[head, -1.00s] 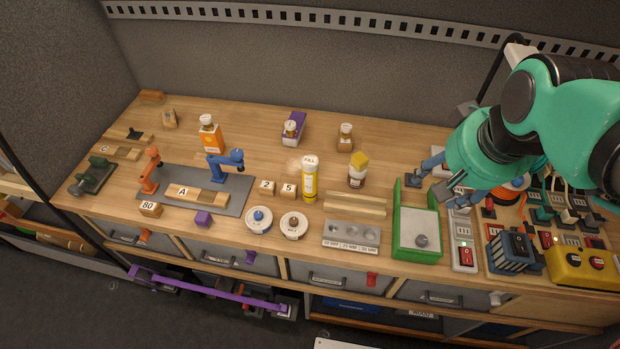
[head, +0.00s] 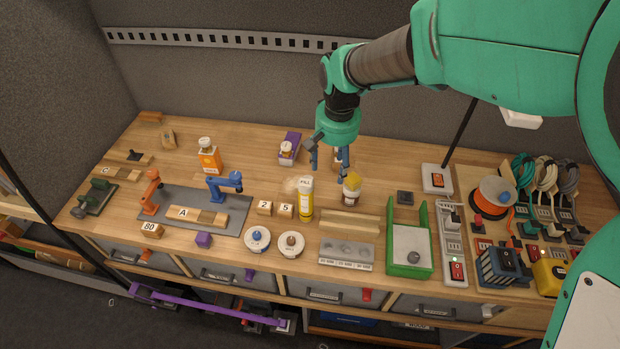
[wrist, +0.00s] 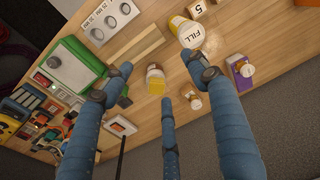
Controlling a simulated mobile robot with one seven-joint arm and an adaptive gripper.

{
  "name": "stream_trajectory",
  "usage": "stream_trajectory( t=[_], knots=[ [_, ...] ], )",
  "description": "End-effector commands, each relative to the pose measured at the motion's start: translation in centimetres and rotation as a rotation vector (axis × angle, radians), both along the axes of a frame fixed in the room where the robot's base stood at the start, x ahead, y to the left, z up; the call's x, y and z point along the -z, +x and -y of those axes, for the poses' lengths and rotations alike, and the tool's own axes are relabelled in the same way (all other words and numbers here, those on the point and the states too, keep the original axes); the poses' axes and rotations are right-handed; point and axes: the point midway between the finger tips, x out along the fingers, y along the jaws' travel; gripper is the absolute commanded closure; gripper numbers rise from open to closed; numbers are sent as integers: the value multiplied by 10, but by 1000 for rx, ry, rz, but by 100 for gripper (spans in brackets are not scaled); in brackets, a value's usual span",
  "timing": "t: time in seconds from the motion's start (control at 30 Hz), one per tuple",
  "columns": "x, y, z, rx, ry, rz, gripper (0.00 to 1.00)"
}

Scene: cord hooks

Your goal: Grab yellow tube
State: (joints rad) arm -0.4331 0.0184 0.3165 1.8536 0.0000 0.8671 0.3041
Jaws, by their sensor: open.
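The yellow tube (head: 306,199) stands upright on the wooden bench, with a white cap marked FILL. In the wrist view its cap (wrist: 188,34) faces the camera near the top, beyond the fingertips. My gripper (head: 331,165) points down above the bench, to the right of and behind the tube, and is not touching it. In the wrist view my gripper (wrist: 160,85) has its blue fingers spread, with nothing held between them.
Number blocks (head: 286,210) stand left of the tube. White round discs (head: 291,244) lie in front. A grooved wooden block (head: 349,223) and green tray (head: 409,270) are at the right. A purple box with a bottle (head: 289,148) stands behind.

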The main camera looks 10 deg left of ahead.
Motion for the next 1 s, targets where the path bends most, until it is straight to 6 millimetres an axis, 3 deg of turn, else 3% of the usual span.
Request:
stream_trajectory(
  t=[0.1,0.33,1.0],
  knots=[
    [25,8,-30,-13,-15,-35,41],
    [59,14,-66,-26,-33,-71,41],
    [77,15,-73,-27,-38,-79,41]
  ],
)
